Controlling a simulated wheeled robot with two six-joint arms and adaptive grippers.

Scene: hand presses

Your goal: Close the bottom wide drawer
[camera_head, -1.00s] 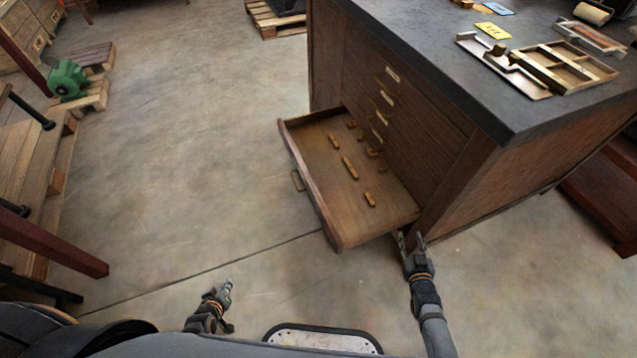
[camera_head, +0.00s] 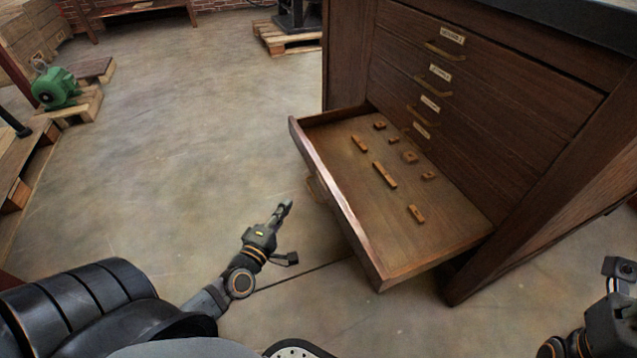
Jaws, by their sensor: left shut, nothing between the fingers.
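The bottom wide drawer (camera_head: 337,205) is pulled well out of the dark wooden cabinet (camera_head: 480,120). Several small wooden blocks lie on its floor. A handle (camera_head: 315,187) shows on its front, on the left side. My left gripper (camera_head: 284,209) is shut and empty, in front of the drawer and to the left of its front panel, apart from it. My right gripper (camera_head: 622,268) is at the right edge, beside the cabinet; its fingers do not show clearly enough to tell their state.
Several closed drawers with brass handles and labels are above. A green machine (camera_head: 57,87) stands on a pallet (camera_head: 75,106) at the left. Another pallet (camera_head: 284,38) is at the back. The concrete floor left of the drawer is clear.

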